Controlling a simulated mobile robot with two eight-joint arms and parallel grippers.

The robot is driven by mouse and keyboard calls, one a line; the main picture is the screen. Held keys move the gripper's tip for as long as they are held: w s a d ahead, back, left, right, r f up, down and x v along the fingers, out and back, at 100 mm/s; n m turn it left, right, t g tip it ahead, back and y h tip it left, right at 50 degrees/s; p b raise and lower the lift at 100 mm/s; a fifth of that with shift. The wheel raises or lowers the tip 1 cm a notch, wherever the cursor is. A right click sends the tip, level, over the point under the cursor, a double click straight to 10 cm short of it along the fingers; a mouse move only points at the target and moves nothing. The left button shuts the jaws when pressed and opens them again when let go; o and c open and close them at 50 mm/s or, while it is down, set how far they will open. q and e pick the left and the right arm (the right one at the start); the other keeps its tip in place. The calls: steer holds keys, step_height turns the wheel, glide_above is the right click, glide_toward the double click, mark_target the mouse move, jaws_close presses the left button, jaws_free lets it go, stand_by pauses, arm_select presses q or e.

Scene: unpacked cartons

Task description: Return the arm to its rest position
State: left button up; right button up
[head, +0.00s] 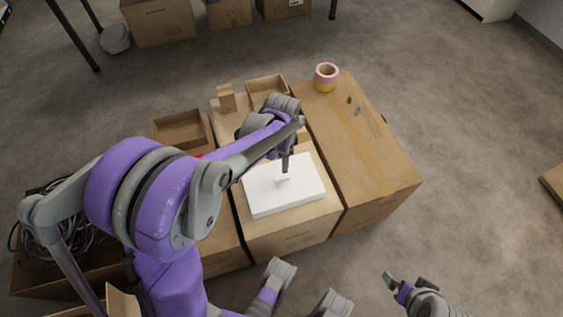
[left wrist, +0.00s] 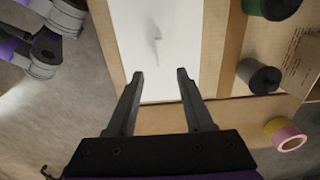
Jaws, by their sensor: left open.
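My left arm reaches in from the left in the head view, over the cartons. Its left gripper (head: 285,168) points down above a flat white box (head: 263,196), and the wrist covers part of the cartons behind. In the left wrist view the two fingers (left wrist: 160,72) stand apart with nothing between them. The white box (left wrist: 157,75) lies beyond the tips, with a small pale mark or item on its top that I cannot make out. My right gripper (head: 406,284) seems to be at the lower right, away from the cartons; its opening is unclear.
The white box rests on a carton (head: 290,240). A larger closed carton (head: 365,150) bears a pink and yellow tape roll (head: 327,78). Small open boxes (head: 180,130) stand behind. A bundle of cables (head: 55,225) lies at left.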

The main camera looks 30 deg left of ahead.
stand_by(0.4)
arm_select(q)
steer(key=s+d+r+n+t, duration=0.2)
steer(key=s+d+r+n, duration=0.15)
steer(key=s, duration=0.55)
steer(key=s+d+r+n+t, duration=0.25)
steer(key=s+n, duration=0.25)
steer(key=s, duration=0.3)
step_height(320, 180, up, 21)
steer(key=w+p, duration=0.1)
steer(key=p, duration=1.7)
steer(key=shift+w+d+r+t+p, duration=0.2)
steer(key=shift+w+d+t+p, duration=0.15)
steer(key=shift+t, duration=0.1)
arm_select(e)
step_height(320, 180, up, 21)
steer(key=w+t, duration=0.1)
steer(key=shift+w+r, duration=0.15)
steer(key=shift+w, duration=0.25)
arm_select(q)
steer(key=shift+s, duration=0.1)
arm_select(e)
steer(key=shift+s, duration=0.1)
